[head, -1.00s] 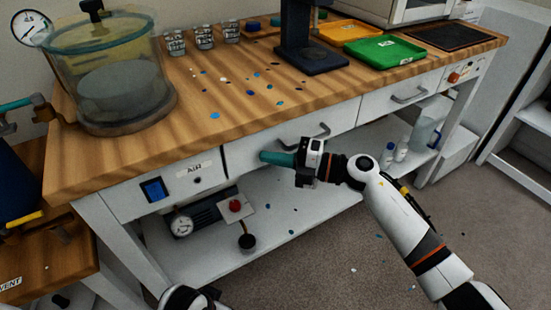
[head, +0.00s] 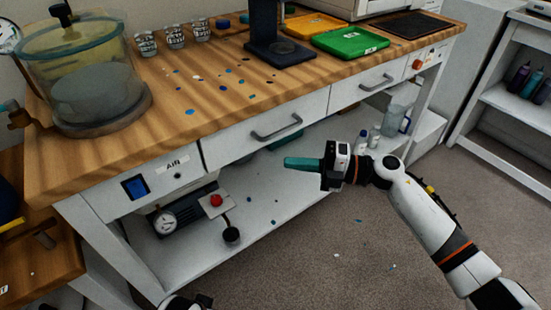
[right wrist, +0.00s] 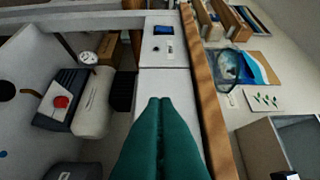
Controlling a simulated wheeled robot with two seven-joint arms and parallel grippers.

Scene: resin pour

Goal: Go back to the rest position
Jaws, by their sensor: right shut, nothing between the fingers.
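My right gripper (head: 290,163) is in front of the workbench's drawers, with its teal fingers pointing left in the head view. Its fingers are shut with nothing between them and are clear of the drawer fronts. In the right wrist view the two teal fingers (right wrist: 158,102) lie side by side, pressed together. My left gripper is not in view; only a small white and black part of my own body shows at the bottom edge of the head view.
The wooden workbench (head: 215,105) carries a glass chamber (head: 90,85), several small cups (head: 175,37), a yellow tray (head: 315,25) and a green tray (head: 350,41). Its lower shelf (head: 265,190) holds a gauge unit (head: 163,222) and bottles (head: 362,140). The floor (head: 370,235) at the right is open.

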